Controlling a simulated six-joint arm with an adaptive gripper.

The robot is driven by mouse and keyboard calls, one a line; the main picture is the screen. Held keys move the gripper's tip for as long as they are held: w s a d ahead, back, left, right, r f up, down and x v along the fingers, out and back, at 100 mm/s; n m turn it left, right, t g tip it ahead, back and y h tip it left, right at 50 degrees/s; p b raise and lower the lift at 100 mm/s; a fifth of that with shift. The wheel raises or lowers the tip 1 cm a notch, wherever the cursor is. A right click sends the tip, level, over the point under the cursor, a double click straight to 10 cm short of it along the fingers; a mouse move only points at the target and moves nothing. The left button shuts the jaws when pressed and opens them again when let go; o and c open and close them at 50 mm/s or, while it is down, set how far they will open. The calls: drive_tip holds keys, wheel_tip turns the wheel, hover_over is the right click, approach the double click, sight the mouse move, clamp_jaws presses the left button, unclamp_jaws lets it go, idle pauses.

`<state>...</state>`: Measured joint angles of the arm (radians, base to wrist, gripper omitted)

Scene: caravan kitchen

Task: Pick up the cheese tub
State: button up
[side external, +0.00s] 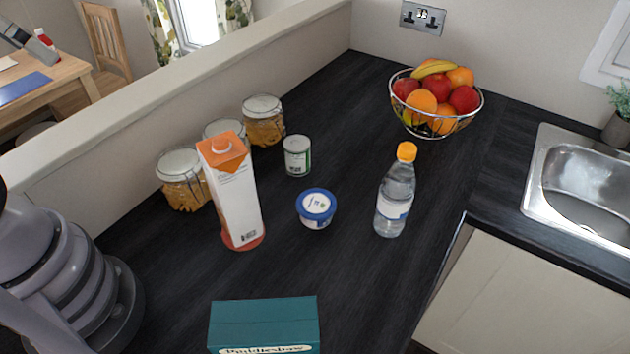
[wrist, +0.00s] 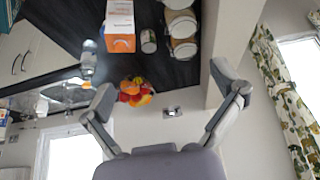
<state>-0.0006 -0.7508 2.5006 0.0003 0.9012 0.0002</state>
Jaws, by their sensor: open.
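The cheese tub (side external: 316,208) is a small white tub with a blue-rimmed lid. It stands upright on the dark worktop in the side view, between the orange-and-white carton (side external: 232,190) and the water bottle (side external: 396,192). I cannot make out the tub in the wrist view. My gripper (wrist: 165,88) shows in the wrist view with its two fingers spread wide and nothing between them. It is apart from the worktop things. The side view shows part of my arm at the left edge, but not the gripper.
A tin (side external: 297,156) stands behind the tub, with several glass jars (side external: 263,120) along the low wall. A teal box (side external: 264,326) is at the front. A fruit bowl (side external: 436,100) stands at the back, and a sink (side external: 585,190) is at right. Worktop just in front of the tub is clear.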

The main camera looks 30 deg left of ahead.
idle(0.4)
drive_tip(key=shift+o, duration=0.6)
